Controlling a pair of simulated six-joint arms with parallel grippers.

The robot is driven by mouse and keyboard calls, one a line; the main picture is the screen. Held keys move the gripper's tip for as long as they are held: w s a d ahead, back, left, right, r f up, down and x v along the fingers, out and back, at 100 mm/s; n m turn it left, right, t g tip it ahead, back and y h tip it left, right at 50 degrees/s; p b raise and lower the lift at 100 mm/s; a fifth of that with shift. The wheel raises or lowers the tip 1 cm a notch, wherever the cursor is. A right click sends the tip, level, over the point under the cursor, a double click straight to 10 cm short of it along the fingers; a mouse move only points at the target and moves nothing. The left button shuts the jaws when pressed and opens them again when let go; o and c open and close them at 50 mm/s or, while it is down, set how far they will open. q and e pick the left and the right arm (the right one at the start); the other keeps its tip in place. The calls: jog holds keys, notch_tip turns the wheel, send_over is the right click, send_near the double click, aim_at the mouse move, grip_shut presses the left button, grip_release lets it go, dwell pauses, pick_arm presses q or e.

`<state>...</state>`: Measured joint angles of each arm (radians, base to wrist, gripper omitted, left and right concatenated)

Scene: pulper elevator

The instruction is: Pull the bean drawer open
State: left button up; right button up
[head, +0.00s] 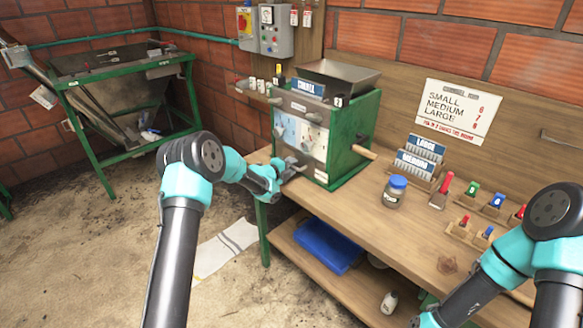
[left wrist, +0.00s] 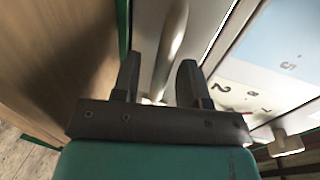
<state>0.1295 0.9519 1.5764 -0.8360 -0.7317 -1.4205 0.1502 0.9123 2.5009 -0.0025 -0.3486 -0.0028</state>
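The green machine (head: 352,128) stands on the bench with pale, dial-marked panels on its front. My left gripper (head: 291,171) is at the lower left of that front. In the left wrist view its two dark fingers (left wrist: 158,70) are apart, with a pale metal bar handle (left wrist: 174,42) between them. A gap seems to show on each side of the bar, so the fingers do not look closed on it. Which part is the bean drawer is not clear, as my gripper covers the lower front. My right gripper is at the bottom edge of the head view, mostly cut off.
A wooden bench (head: 395,255) carries a brown jar with a blue lid (head: 396,190), labelled racks (head: 420,163) and small coloured items. A blue bin (head: 323,246) sits on the lower shelf. A green-framed stand (head: 92,127) is at the back left.

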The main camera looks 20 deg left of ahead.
pick_arm(q)
jog(key=shift+w+d, duration=0.15)
jog(key=shift+w, duration=0.05)
grip_shut()
dwell(0.3)
